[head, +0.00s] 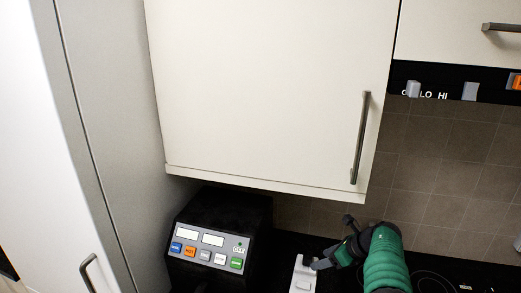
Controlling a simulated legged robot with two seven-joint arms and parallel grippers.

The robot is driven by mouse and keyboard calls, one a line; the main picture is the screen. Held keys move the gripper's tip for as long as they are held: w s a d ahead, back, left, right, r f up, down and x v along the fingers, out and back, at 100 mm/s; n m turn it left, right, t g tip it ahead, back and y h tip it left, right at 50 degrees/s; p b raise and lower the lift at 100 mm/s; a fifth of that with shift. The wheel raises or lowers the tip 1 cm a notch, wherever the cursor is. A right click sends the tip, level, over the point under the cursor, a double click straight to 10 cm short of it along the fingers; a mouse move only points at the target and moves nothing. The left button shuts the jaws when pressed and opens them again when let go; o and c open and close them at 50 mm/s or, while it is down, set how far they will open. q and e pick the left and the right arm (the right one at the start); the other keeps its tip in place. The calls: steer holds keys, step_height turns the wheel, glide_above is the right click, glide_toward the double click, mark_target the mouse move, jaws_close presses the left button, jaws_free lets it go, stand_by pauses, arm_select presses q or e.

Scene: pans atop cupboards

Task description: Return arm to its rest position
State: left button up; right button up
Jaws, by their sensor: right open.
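My right arm, with green sleeving, comes up from the bottom edge at the right of centre. Its gripper (331,243) is open, with its two dark fingers spread apart and nothing seen between them. One finger points up and the other points left, close to a pale object (303,274) at the bottom edge; I cannot tell whether they touch. My left gripper is not in view. No pan shows in this view.
A closed white wall cupboard (265,90) with a vertical handle (361,138) hangs above the gripper. A black machine with coloured buttons (208,250) stands to the left. A dark cooktop (440,280) lies at the right. A tall cabinet (100,120) fills the left side.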

steer(key=w+d+r+m+t+h, duration=0.1)
steer(key=d+r+m+t+h, duration=0.25)
steer(key=m, duration=0.65)
steer(key=d+r+m+t, duration=0.2)
steer(key=r+m+t, duration=0.3)
steer(key=m, duration=0.5)
steer(key=s+a+f+m+g+h, duration=0.1)
steer(key=s+a+f+m+g, duration=0.1)
steer(key=s+m, duration=0.6)
steer(key=s+a+f+m+g+b, duration=0.1)
steer(key=s+f+m+g, duration=0.4)
steer(key=s, duration=1.1)
steer(key=s+a+f+m+g+h, duration=0.1)
steer(key=s+a+f+m+g, duration=0.2)
steer(key=s+m, duration=0.9)
step_height(320, 180, down, 4)
steer(key=shift+s+a+r+g+h, duration=0.2)
steer(key=shift+s+g+h, duration=0.15)
steer(key=shift+g, duration=0.2)
steer(key=shift+d+f, duration=0.1)
